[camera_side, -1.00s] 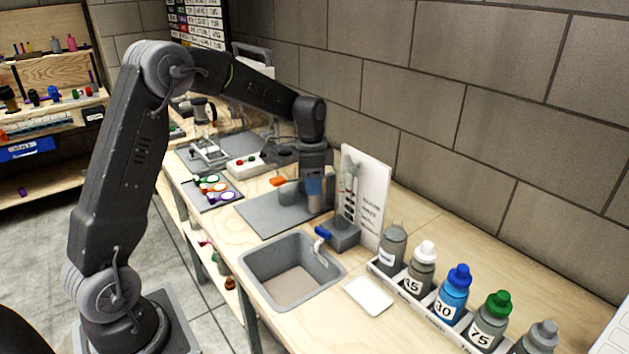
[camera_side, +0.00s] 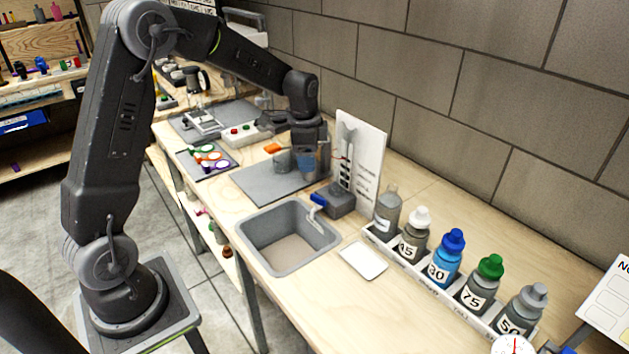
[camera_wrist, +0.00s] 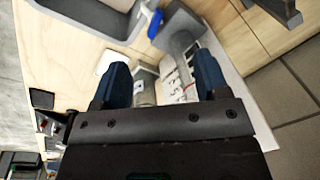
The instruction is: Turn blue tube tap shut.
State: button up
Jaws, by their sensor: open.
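The blue tap handle (camera_side: 318,199) sits at the sink's back edge, on a grey block (camera_side: 341,201) that stands before an upright white panel (camera_side: 368,150) with a clear tube on it. The blue handle also shows near the top of the wrist view (camera_wrist: 155,25). My gripper (camera_side: 308,168) points down beside the panel, above the grey mat, to the left of the block. In the wrist view its dark blue fingers (camera_wrist: 162,80) are spread apart. The blue handle is beyond the fingertips, apart from them. Whether the handle is turned open or shut I cannot tell.
A grey sink (camera_side: 245,238) lies in front of the block. Several bottles stand in a white rack (camera_side: 400,262) at right. A white tray (camera_side: 363,262) lies beside the sink.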

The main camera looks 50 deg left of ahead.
jog(key=shift+o, duration=0.6)
jog(key=s+f+n+t, duration=0.1)
jog(key=n, duration=0.1)
jog(key=s+d+n+t, duration=0.1)
jog(key=s+f+n+t+y, duration=0.1)
jog(key=n, duration=0.1)
jog(key=shift+s+d+f+n, duration=0.1)
jog(key=shift+d+f+n, duration=0.2)
jog(key=n+t, duration=0.4)
jog(key=n, duration=0.2)
send_near(319, 197)
jog(key=shift+y, duration=0.4)
jog(key=x, duration=0.9)
jog(key=shift+d+f, duration=0.15)
jog(key=shift+d, duration=0.05)
jog(key=c, duration=0.9)
jog(key=shift+c, duration=0.2)
jog(key=shift+m+h, duration=0.3)
jog(key=shift+m, duration=0.1)
jog(key=shift+m+t+h, duration=0.3)
jog(key=shift+m+h, duration=0.5)
jog(key=shift+m, duration=0.2)
